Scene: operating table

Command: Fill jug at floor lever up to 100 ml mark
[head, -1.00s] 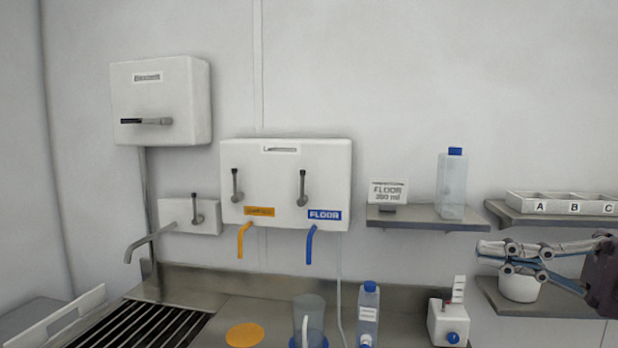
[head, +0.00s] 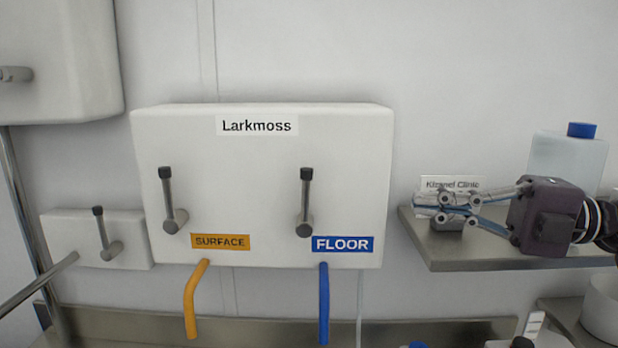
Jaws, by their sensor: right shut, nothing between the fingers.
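The white dispenser box (head: 270,160) labelled Larkmoss hangs on the wall in the middle of the head view. Its floor lever (head: 306,200) stands upright above the blue FLOOR label (head: 343,245). The blue spout (head: 323,300) hangs below that label. The surface lever (head: 170,200) is also upright, above the orange spout (head: 196,298). My right gripper (head: 416,207) is shut and empty, pointing left, to the right of the dispenser and in front of the small shelf. The jug is not in view now. My left gripper is not in view.
A steel shelf (head: 490,256) at the right holds a clear bottle with a blue cap (head: 565,165) and a sign (head: 436,184) partly behind my gripper. A smaller lever unit (head: 75,240) is at the left. The counter shows only at the bottom edge.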

